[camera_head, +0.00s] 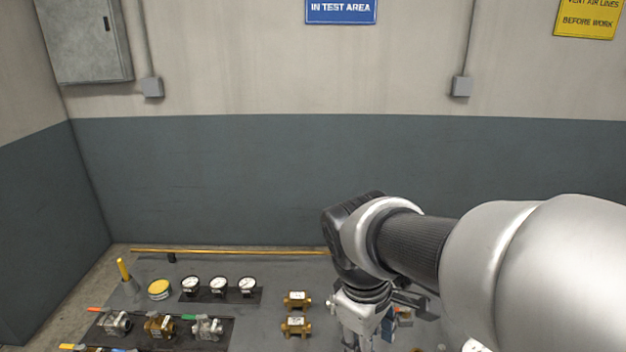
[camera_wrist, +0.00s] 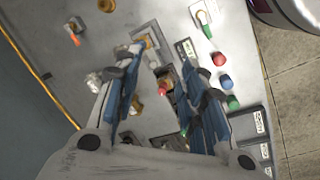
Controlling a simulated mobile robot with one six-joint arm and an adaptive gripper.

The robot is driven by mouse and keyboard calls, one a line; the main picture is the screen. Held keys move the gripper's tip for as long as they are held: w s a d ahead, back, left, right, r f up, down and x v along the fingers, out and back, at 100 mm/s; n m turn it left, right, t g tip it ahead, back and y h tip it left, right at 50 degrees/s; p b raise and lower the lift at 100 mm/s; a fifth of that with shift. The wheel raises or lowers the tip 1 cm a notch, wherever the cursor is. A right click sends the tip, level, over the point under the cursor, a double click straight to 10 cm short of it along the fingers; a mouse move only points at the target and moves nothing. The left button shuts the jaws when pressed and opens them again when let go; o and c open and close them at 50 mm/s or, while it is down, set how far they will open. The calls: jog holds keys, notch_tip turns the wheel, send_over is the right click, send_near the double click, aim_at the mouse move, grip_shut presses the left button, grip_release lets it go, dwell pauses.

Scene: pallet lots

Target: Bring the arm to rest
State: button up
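My arm reaches in from the right of the head view and bends down at the wrist over the grey bench (camera_head: 265,320). My gripper hangs below the wrist at the lower edge there, and its fingertips are hard to make out. In the wrist view my gripper (camera_wrist: 162,60) is open, its two blue-padded fingers apart. I see nothing held between them. A small red knob (camera_wrist: 165,88) and brass parts show in the gap, seemingly on the bench below; their distance from the fingers is unclear.
Brass valves (camera_head: 296,325), dial gauges (camera_head: 218,286), a yellow-topped tin (camera_head: 159,289) and a row of handled valves (camera_head: 159,325) stand on the bench. A yellow rail (camera_head: 230,252) runs along its back. Coloured knobs (camera_wrist: 221,82) lie right of my fingers.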

jog(key=s+d+r+m+t+y, duration=0.1)
jog(key=s+d+m, duration=0.1)
jog(key=s+m, duration=0.3)
jog(key=s+d+r+m+t, duration=0.1)
jog(key=s+d+m+t, duration=0.1)
jog(key=s+m, duration=0.3)
jog(key=s, duration=0.3)
jog(key=shift+d+r+y, duration=0.35)
jog(key=shift+y, duration=0.05)
